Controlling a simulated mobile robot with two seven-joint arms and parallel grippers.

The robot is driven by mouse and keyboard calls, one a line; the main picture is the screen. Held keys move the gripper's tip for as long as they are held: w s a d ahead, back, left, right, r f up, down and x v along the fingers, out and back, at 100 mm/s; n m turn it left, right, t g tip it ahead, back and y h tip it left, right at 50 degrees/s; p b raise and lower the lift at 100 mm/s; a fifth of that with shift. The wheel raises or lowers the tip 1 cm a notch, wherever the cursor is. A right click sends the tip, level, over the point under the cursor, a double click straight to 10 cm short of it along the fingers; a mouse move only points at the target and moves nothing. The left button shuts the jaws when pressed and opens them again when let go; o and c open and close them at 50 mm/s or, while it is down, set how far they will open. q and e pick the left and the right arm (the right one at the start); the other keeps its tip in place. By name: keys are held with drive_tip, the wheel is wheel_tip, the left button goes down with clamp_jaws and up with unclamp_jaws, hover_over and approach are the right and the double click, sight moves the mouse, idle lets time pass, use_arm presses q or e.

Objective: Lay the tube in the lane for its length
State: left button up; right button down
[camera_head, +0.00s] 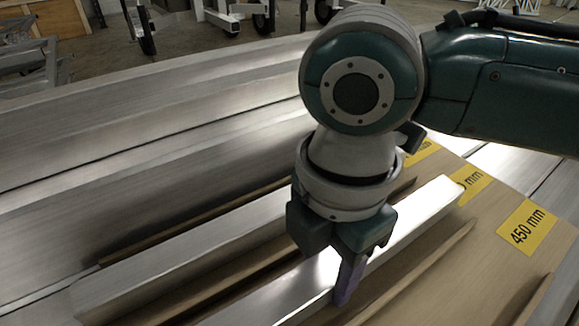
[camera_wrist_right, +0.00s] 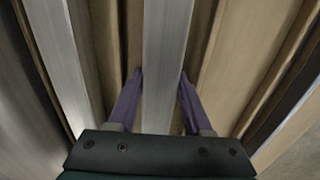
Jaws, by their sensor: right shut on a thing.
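A long silver aluminium tube (camera_head: 420,215) runs slantwise from the lower edge toward the yellow labels. My right gripper (camera_head: 345,282) points down and is shut on it; its purple fingers stand on either side of the tube (camera_wrist_right: 167,60), also in the right wrist view. A wooden board (camera_head: 485,225) with thin raised strips forms lanes under and beside the tube. The far end of the tube partly covers the middle label (camera_head: 470,183), whose number is cut off. I cannot tell whether the tube touches the lane floor. My left gripper is not in view.
Another silver tube (camera_head: 180,250) lies to the left, parallel to the held one. A yellow label reading 450 mm (camera_head: 527,228) marks a lane to the right that looks empty. Large aluminium panels (camera_head: 130,150) fill the left; wheeled frames stand behind.

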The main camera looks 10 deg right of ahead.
sight(327, 266)
drive_tip(key=shift+c, duration=1.6)
unclamp_jaws()
wheel_tip(327, 266, up, 12)
drive_tip(key=p, duration=0.5)
drive_tip(key=s+a+f+m+t+y, duration=0.2)
drive_tip(key=s+a+m+y, duration=0.25)
drive_tip(key=a+m, duration=0.2)
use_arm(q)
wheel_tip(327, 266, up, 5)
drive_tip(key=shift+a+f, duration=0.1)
use_arm(e)
drive_tip(key=s+d+f+m+h, duration=0.1)
drive_tip(key=s+d+m+h, duration=0.1)
drive_tip(key=s+d+m, duration=0.2)
drive_tip(key=s+d+f+m+t+h, duration=0.1)
drive_tip(key=s+d+f+m+h, duration=0.1)
drive_tip(key=d+m, duration=0.7)
drive_tip(key=s+d, duration=0.1)
drive_tip(key=d, duration=0.2)
drive_tip(key=shift+s+t, duration=0.3)
drive_tip(key=shift+s, duration=0.05)
